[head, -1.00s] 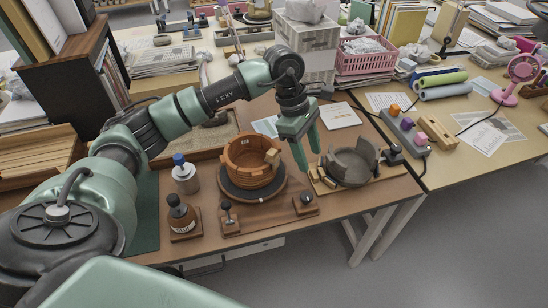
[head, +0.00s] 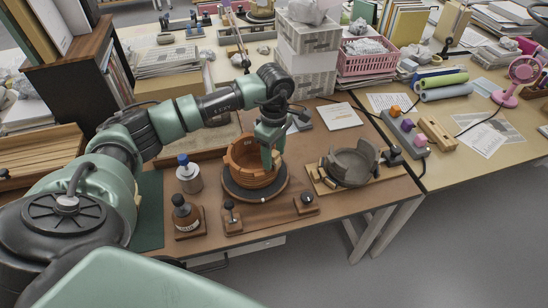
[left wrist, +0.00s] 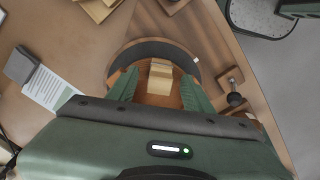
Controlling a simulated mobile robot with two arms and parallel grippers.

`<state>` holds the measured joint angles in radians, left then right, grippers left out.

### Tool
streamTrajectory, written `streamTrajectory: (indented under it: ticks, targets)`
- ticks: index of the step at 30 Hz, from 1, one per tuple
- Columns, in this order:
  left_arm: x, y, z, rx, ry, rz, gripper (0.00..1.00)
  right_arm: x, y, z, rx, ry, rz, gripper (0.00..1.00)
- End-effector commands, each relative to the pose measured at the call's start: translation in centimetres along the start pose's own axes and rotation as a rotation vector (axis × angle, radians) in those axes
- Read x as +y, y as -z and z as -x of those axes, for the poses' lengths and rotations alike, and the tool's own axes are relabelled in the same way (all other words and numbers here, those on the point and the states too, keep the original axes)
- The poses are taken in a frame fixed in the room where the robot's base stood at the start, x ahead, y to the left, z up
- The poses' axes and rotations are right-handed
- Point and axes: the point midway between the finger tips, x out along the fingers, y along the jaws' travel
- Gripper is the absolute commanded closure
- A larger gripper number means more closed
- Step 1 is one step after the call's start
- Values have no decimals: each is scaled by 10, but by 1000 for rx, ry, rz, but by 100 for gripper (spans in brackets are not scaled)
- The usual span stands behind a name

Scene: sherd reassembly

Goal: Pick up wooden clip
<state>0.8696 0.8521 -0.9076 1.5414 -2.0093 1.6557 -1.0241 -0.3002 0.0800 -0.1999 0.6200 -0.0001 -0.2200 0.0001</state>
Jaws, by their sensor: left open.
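The wooden clip (left wrist: 160,76) is a pale block on the rim of the brown pot (left wrist: 165,98) in the left wrist view. In the head view the clip is hidden behind my fingers. The pot (head: 245,165) stands on a dark round turntable (head: 240,194). My left gripper (head: 271,160) points down at the pot's right rim. In the left wrist view its two green fingers (left wrist: 160,88) are open, one on either side of the clip, with gaps visible between. I cannot tell how far the fingertips are above the rim.
A grey broken pot (head: 350,165) stands on a wooden board to the right. Two bottles (head: 188,178) (head: 186,214) stand left of the turntable. A wooden stand with black knobs (head: 268,212) is in front. A white card (head: 340,116) lies behind.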

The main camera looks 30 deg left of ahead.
Motion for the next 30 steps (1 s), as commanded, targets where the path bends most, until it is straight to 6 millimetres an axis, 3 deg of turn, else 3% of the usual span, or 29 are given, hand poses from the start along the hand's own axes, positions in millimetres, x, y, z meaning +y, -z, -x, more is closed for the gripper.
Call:
streamTrajectory:
  ticks: [4, 8, 9, 22, 26, 30]
  targets:
    - [0, 0, 0, 0, 0, 0, 52, 0, 0, 0, 0, 0, 0, 50]
    - [0, 0, 0, -1, 0, -1, 88, 0, 0, 0, 0, 0, 0, 50]
    - [0, 0, 0, -1, 0, -1, 91, 0, 0, 0, 0, 0, 0, 50]
    - [1, -1, 6, -2, -2, -1, 91, 0, 0, -2, 0, 0, 0, 50]
    - [1, -1, 19, -2, -4, -2, 91, 0, 0, -5, 0, 0, 0, 50]
    - [2, -1, 46, -2, -8, -1, 91, 0, -1, -12, 0, 0, 0, 50]
